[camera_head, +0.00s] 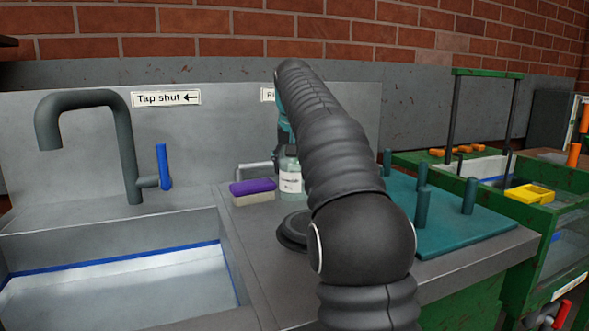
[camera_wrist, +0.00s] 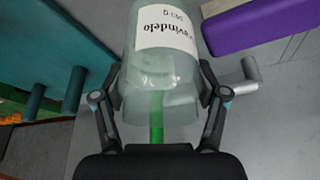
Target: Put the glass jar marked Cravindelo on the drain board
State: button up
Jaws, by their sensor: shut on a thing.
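The glass jar (camera_wrist: 160,75) has a white label reading "…avindelo 243 g", upside down in the wrist view, its first letters curving out of sight. In the head view the jar (camera_head: 291,180) is by the sponge, partly hidden by my arm. My gripper (camera_wrist: 161,92) is shut on the jar, one finger on each side. The gripper is mostly hidden behind my arm in the head view. The teal drain board (camera_head: 465,232), with several upright pegs, lies right of my arm; its edge also shows at upper left in the wrist view (camera_wrist: 60,45).
A purple-topped sponge (camera_head: 253,191) lies beside the jar. The sink (camera_head: 120,290), with a grey tap (camera_head: 130,150) and blue lever, is at left. A green-framed belt unit (camera_head: 560,215) with a yellow tray stands at right. The pegs stand up as obstacles.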

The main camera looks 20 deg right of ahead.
dwell(0.3)
jog(key=o, duration=1.3)
jog(key=shift+f, duration=0.1)
jog(key=p+v, duration=0.1)
jog(key=v, duration=1.1)
